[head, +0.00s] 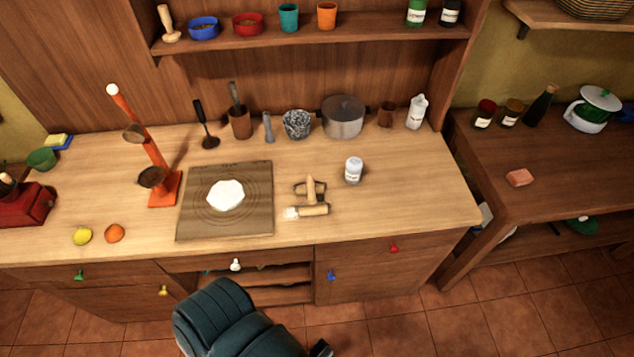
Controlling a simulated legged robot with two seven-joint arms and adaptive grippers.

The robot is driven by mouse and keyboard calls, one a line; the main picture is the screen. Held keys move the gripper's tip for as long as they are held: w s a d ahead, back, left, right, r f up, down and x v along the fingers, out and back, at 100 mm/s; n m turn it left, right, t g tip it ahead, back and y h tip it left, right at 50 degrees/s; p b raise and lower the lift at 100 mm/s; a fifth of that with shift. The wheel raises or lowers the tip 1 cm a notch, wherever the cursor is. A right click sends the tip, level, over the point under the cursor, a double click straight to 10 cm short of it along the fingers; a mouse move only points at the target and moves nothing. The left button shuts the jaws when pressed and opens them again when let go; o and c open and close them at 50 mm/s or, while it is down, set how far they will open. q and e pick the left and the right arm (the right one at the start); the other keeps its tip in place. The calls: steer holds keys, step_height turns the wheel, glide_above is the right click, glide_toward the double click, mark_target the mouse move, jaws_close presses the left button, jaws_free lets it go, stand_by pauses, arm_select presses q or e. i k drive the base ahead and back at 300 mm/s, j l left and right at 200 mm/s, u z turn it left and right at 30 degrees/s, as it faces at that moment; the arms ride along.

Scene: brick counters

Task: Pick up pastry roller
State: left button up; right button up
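A wooden pastry roller (310,190) lies on the light wooden counter, right of the square board. It has a short handle with a crosspiece at its far end. A light wooden cylinder with a whitish left end (308,211) lies at its near end; I cannot tell whether this is part of the roller or a separate brush touching it. Neither of my grippers is in view, and nothing holds the roller.
A board (250,222) with white dough (225,195) lies left of the roller. A white jar (353,170) stands right of it. A pot (343,117) and utensils line the back. Counter space further right is clear. A dark teal padded shape (230,318) stands in front.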

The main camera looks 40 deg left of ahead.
mark_target(312, 197)
steer(key=u, duration=1.5)
